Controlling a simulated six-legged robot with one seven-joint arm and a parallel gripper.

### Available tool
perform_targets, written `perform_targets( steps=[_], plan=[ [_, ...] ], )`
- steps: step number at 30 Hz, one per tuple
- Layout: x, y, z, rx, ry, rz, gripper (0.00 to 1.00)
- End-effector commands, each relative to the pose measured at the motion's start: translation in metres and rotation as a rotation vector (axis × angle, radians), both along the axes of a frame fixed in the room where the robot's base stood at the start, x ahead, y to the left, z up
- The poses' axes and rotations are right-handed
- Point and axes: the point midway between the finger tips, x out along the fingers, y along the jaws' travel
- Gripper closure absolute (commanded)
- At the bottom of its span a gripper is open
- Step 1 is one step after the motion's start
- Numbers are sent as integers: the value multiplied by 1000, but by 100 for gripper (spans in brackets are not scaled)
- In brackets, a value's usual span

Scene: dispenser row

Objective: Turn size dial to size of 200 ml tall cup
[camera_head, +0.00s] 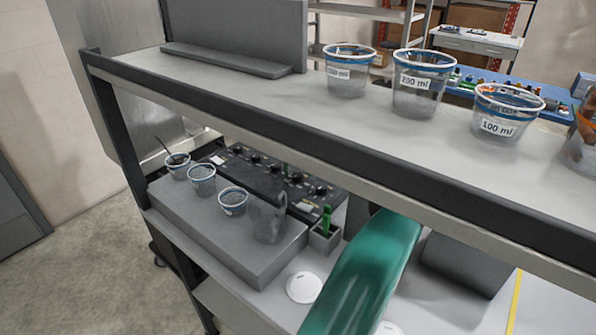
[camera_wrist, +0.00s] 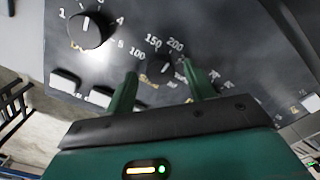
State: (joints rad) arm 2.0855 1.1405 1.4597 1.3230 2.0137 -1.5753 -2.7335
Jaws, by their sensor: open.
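The size dial (camera_wrist: 159,69) is a dark knob on the black panel, with 100, 150 and 200 printed around its upper side in the wrist view. A small pale mark shows near its top, but I cannot tell which number it points at. My gripper (camera_wrist: 160,73) is open, with one green finger on each side of the dial. I cannot tell if either finger touches it. The 200 ml cup (camera_head: 417,88), clear with a blue rim, stands on the upper shelf between a shorter-looking labelled cup (camera_head: 347,75) and the wide 100 ml cup (camera_head: 503,112).
Another knob (camera_wrist: 88,30) with numbers sits left of the size dial, above pale buttons (camera_wrist: 65,80). In the head view, several cups stand on a grey block (camera_head: 215,225) before the control panel (camera_head: 290,180). The upper shelf edge (camera_head: 300,145) overhangs this area.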

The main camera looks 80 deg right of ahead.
Motion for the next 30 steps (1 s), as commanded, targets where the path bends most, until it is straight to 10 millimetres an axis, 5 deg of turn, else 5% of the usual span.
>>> perform_targets(
  steps=[18,30],
  plan=[
    [1,0,119,-4,-1,-1,46],
    [0,0,134,-2,-1,0,46]
  ],
)
